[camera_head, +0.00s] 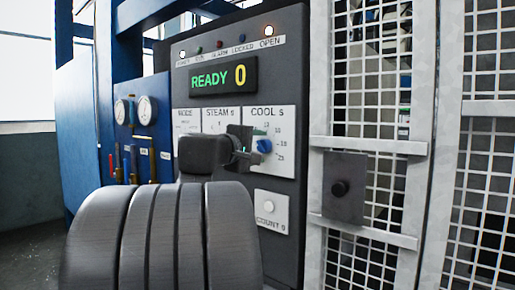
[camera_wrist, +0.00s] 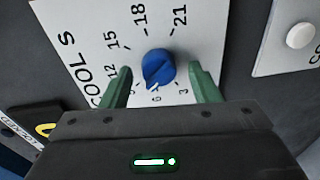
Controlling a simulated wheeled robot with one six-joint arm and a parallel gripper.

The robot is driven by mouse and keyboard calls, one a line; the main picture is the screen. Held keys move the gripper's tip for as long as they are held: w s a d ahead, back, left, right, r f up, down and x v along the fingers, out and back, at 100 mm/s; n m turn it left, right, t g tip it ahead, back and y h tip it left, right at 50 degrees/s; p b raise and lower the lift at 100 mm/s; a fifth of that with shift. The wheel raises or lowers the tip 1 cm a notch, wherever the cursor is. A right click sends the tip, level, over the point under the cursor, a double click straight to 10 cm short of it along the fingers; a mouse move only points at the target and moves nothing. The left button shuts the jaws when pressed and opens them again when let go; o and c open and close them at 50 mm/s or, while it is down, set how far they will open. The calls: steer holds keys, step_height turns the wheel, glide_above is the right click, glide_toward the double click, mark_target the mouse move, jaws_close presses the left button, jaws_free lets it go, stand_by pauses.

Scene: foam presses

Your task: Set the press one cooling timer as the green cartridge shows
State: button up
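The blue cooling knob (camera_wrist: 158,66) sits on the white COOL S dial plate (camera_wrist: 88,25), marked from 3 to 21. Its pale pointer mark is on the gripper side, near the 6. In the head view the same knob (camera_head: 264,146) shows on the press panel. My gripper (camera_wrist: 163,76) is open, its two green fingers on either side of the knob with visible gaps. In the head view my gripper (camera_head: 246,146) is in front of the panel, partly covering the STEAM and COOL plates. No green cartridge is in view.
The press display (camera_head: 223,78) reads READY 0. A mesh fence (camera_head: 370,70) with a black knob plate (camera_head: 344,188) stands to the right. Gauges (camera_head: 135,110) are on the blue panel to the left.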

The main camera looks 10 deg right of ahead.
steer(key=f+b+v, duration=0.1)
steer(key=v, duration=1.2)
steer(key=shift+s+a+r, duration=0.3)
steer(key=shift+a+r, duration=0.05)
steer(key=shift+r, duration=0.15)
steer(key=shift+d, duration=0.1)
steer(key=p+x, duration=0.1)
steer(key=x, duration=1.2)
steer(key=shift+w+d, duration=0.25)
steer(key=shift+w, duration=0.05)
steer(key=shift+s+a, duration=0.1)
